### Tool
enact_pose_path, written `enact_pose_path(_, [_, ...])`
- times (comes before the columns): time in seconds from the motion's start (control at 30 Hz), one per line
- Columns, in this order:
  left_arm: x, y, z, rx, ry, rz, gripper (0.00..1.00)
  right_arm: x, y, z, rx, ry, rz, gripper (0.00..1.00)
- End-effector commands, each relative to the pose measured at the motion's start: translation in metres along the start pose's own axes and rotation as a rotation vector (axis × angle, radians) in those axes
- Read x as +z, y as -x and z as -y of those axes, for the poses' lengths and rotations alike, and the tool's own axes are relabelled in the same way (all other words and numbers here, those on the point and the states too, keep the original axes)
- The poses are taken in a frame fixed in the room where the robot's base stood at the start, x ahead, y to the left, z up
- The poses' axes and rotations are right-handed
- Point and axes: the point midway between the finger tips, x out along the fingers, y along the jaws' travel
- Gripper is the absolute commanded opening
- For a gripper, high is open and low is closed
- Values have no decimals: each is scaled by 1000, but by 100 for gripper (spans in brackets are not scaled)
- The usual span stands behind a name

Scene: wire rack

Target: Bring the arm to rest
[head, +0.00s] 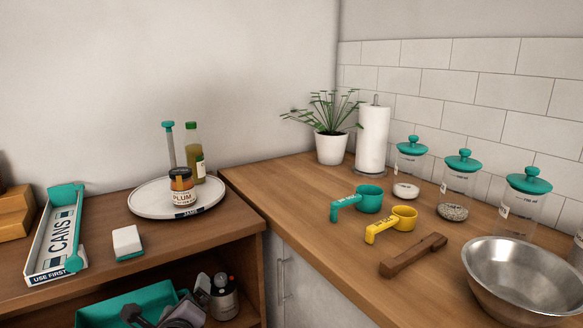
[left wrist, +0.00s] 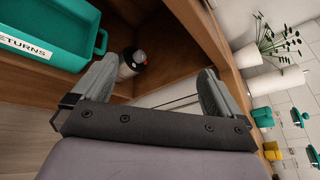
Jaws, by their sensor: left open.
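My left gripper (head: 168,303) is low at the bottom of the head view, in front of the open shelf under the left counter. Its two grey fingers are spread, with nothing held between them, as the left wrist view (left wrist: 157,80) shows. A teal bin (head: 122,302) stands on that shelf; the left wrist view shows its RETURNS label and handle (left wrist: 62,35). My right gripper is not in view.
On the left counter are a CANS tray (head: 48,238), a white and green block (head: 127,242) and a round tray (head: 150,202) with a plum jar and bottles. The right counter holds a wooden bar (head: 413,255), measuring cups, jars and a steel bowl (head: 520,280).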

Motion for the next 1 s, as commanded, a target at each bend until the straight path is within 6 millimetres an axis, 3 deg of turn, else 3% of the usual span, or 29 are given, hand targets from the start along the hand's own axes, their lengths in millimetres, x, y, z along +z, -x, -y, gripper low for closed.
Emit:
enact_pose_path(0.2, [-60, 56, -64, 81, 590, -181, 100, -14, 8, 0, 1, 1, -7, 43])
enact_pose_path(0.5, [-111, 155, -130, 325, 1433, -308, 100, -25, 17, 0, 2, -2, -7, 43])
enact_pose_path(0.73, [-126, 222, -158, 537, 1967, -291, 100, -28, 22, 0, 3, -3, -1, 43])
enact_pose_path(0.83, [-128, 238, -163, 593, 2101, -272, 100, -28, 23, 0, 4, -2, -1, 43])
enact_pose_path(1.0, [-129, 248, -166, 629, 2187, -257, 100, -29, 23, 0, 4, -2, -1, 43])
